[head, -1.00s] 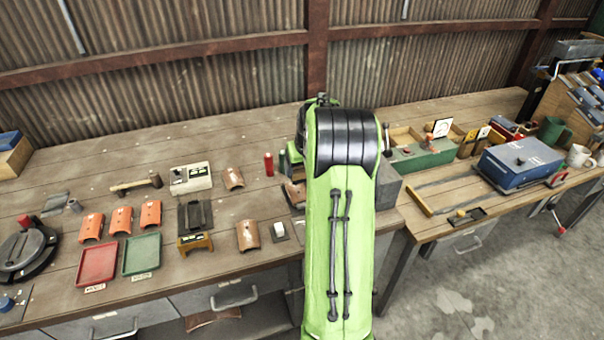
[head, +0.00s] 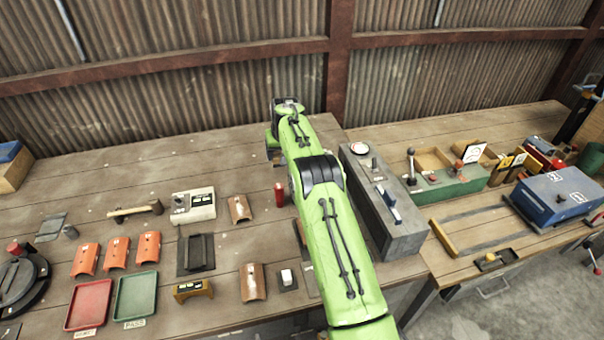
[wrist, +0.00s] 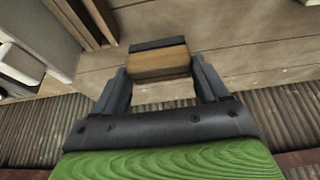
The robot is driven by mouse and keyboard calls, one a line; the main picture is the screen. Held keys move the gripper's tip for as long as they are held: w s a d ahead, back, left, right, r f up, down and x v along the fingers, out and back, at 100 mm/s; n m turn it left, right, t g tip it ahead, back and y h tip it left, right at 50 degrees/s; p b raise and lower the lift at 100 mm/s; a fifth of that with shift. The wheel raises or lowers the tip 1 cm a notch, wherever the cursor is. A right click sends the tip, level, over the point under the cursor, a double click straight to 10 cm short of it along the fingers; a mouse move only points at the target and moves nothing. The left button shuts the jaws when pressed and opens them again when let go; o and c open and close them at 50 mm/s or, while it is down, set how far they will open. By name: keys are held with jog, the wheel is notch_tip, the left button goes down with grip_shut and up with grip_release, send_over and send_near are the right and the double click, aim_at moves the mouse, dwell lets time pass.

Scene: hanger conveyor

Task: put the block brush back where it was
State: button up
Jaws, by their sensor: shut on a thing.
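My gripper (wrist: 160,72) is shut on the block brush (wrist: 158,62), a wooden block with a dark strip along its far edge in the wrist view. The two dark fingers press on its short ends. The brush appears held over or near the bare plank bench top (wrist: 240,60); I cannot tell whether it touches the wood. In the head view my green arm reaches to the back of the bench, and its own links mostly hide the gripper and the brush.
A grey control box (head: 405,228) with switches stands right of my arm. A red cylinder (head: 279,195) stands close left of it. A white-and-grey device (head: 193,206), orange curved pieces (head: 147,247) and red and green trays (head: 135,297) lie further left. The back left bench is clear.

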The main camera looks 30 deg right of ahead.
notch_tip(320, 180, down, 9)
jog(key=shift+s+a+f+b, duration=0.1)
jog(key=shift+s+b, duration=0.05)
jog(key=shift+b, duration=0.2)
jog(key=o, duration=0.9)
jog(key=shift+o, duration=0.2)
